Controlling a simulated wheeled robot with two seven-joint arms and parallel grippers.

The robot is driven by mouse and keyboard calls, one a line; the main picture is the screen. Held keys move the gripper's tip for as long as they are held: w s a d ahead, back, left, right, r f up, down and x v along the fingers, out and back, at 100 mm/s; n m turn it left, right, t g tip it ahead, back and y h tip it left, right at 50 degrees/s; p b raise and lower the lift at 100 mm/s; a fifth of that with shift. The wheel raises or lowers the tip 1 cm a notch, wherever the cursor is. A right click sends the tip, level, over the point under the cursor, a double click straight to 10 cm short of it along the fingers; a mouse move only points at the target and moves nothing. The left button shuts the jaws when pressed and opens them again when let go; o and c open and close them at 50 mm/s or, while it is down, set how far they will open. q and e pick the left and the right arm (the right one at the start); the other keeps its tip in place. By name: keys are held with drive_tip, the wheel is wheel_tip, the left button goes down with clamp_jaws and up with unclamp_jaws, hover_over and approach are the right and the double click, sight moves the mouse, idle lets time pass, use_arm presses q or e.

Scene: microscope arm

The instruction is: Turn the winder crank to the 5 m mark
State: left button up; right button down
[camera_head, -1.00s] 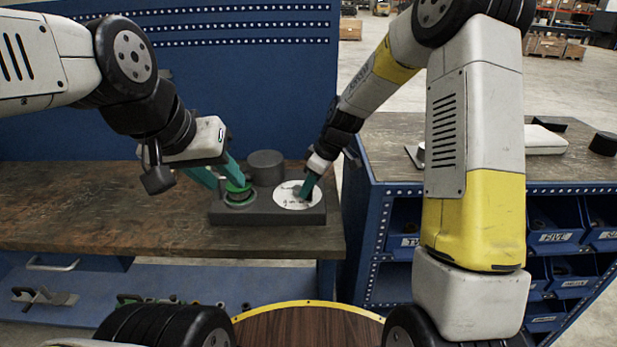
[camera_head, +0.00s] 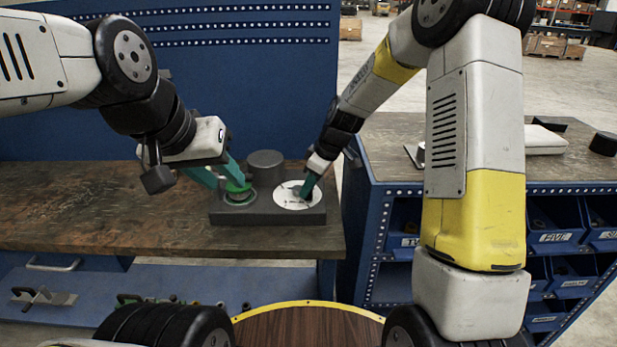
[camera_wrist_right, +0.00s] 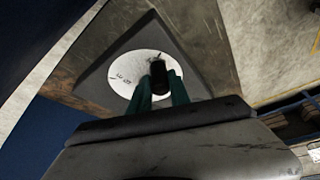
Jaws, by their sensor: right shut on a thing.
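The winder is a dark grey block (camera_head: 265,217) on the wooden bench. Its white round dial (camera_head: 286,201) has small dark markings, too small to read; the dial also shows in the right wrist view (camera_wrist_right: 122,72). My right gripper (camera_head: 306,192) is shut on the black crank knob (camera_wrist_right: 159,73) over the dial. The knob is mostly hidden by the fingers in the head view. My left gripper (camera_head: 228,180) has its green fingers at a green round part (camera_head: 238,187) on the block's left. The fingers look apart, but I cannot tell whether they grip it.
A dark grey cylinder (camera_head: 265,166) stands behind the block. A blue panel (camera_head: 250,90) rises behind the bench (camera_head: 90,205). A blue cabinet with labelled bins (camera_head: 555,235) stands at the right. The bench left of the winder is clear.

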drive_tip(key=shift+d, duration=0.1)
drive_tip(key=shift+w+d+n+g, duration=0.25)
drive_tip(key=shift+w+n+g, duration=0.05)
drive_tip(key=shift+n, duration=0.5)
drive_tip(key=c, duration=1.2)
unclamp_jaws()
drive_tip(key=v, duration=0.7)
drive_tip(key=shift+d+r, duration=0.25)
drive_tip(key=shift+r, duration=0.15)
drive_tip(key=shift+s, duration=0.1)
